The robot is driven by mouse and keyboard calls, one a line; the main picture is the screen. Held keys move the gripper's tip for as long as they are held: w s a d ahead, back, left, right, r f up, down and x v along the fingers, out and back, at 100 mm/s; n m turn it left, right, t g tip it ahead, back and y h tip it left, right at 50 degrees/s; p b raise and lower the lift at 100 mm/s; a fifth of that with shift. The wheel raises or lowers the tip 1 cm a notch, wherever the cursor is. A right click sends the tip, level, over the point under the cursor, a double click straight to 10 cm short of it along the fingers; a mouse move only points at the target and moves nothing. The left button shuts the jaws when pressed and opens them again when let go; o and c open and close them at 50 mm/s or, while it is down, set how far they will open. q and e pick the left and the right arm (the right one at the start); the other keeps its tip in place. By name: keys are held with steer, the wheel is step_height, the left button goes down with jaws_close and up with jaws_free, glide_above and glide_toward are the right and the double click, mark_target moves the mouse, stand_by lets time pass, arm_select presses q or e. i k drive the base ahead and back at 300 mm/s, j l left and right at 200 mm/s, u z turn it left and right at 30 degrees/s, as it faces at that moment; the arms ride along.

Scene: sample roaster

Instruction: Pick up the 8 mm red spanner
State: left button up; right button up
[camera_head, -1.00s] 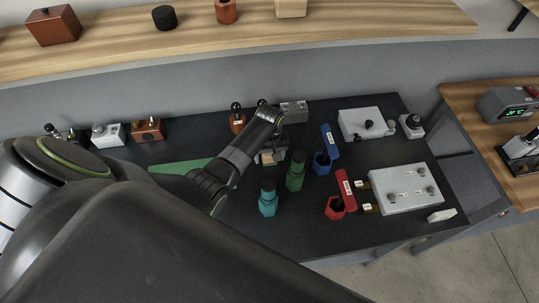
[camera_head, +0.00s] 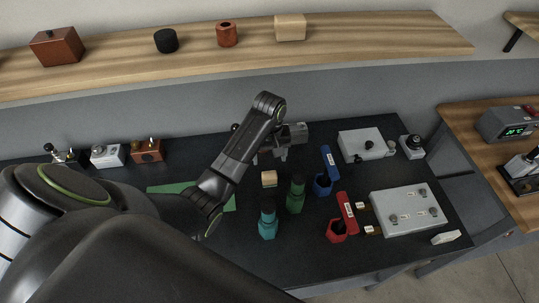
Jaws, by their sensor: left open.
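The red spanner (camera_head: 347,209) stands tilted at the right of the dark bench. It has a long flat red handle with a white label and a hexagonal red end (camera_head: 337,232) at the bottom. My left gripper (camera_head: 285,154) is over the back middle of the bench, up and left of the red spanner and well apart from it. Its jaws are open, and nothing shows between them. My right gripper is not in view.
Blue (camera_head: 322,184), green (camera_head: 295,194) and teal (camera_head: 267,220) tools stand left of the red one. A grey box with knobs (camera_head: 405,208) is close on its right, with small brass fittings between. A white box (camera_head: 366,143) stands behind. The bench front is clear.

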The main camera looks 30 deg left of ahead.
mark_target(348, 217)
steer(key=k, duration=1.5)
